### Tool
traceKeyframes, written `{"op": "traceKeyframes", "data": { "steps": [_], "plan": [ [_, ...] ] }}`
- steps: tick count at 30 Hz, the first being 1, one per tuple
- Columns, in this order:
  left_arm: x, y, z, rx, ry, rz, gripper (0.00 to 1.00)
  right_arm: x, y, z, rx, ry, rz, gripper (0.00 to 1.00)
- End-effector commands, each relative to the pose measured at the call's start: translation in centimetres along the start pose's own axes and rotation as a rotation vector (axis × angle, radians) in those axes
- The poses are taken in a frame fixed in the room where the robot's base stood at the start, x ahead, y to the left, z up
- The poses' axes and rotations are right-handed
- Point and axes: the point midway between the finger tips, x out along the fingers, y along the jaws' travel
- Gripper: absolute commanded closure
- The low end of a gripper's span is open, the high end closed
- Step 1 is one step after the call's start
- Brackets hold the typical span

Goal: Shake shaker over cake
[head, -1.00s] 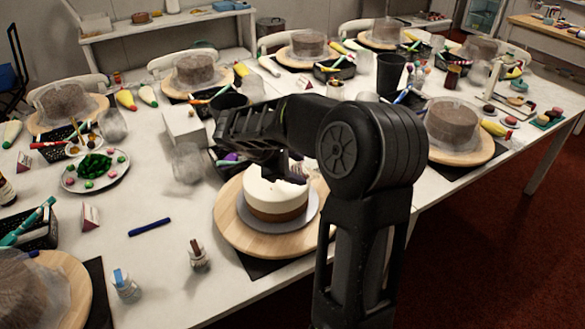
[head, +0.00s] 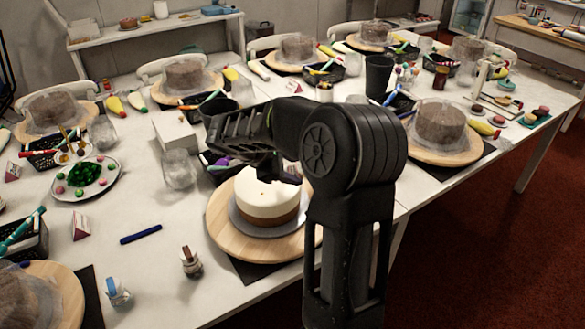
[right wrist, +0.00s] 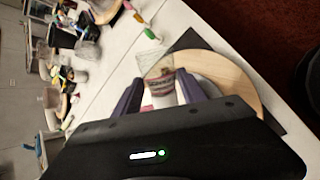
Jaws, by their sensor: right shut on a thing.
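The cake (head: 263,200), white on top with a brown lower band, sits on a grey board on a round wooden turntable (head: 228,237). My right gripper (head: 272,170) is over the far part of the cake in the head view. In the right wrist view its two fingers (right wrist: 160,92) are shut on a small clear shaker (right wrist: 158,72) with pinkish contents. The shaker is hidden by my arm in the head view. A small orange speck shows on the cake top. Part of the turntable shows behind the shaker in the right wrist view. My left gripper is out of view.
Two small bottles (head: 191,262) (head: 117,291) and a blue pen (head: 140,234) lie or stand left of the turntable. A clear glass (head: 179,169) and a white box (head: 174,130) stand behind it. Several covered cakes on turntables line the table.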

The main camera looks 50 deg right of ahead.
Motion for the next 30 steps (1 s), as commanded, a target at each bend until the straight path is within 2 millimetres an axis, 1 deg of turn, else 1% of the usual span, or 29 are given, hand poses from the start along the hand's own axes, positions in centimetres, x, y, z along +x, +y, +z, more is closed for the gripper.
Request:
{"op": "traceKeyframes", "data": {
  "steps": [4, 11, 15, 20, 24, 30],
  "plan": [
    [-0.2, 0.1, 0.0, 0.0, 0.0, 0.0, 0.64, -0.3, 0.2, -0.1, -0.018, -0.031, 0.005, 1.0],
    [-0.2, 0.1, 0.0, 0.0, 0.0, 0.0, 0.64, -0.2, 0.1, 0.0, -0.017, -0.032, 0.004, 1.0],
    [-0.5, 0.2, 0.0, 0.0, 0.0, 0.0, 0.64, -0.1, 0.2, 0.9, -0.016, -0.032, 0.004, 1.0],
    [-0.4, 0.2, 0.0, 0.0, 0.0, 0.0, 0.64, -0.1, 0.1, 0.8, -0.017, -0.032, 0.004, 1.0],
    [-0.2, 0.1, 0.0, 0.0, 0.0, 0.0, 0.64, -0.1, 0.1, -0.1, -0.018, -0.031, 0.004, 1.0],
    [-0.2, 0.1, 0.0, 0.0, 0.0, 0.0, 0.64, -0.2, 0.1, 0.0, -0.017, -0.032, 0.004, 1.0]
  ]
}}
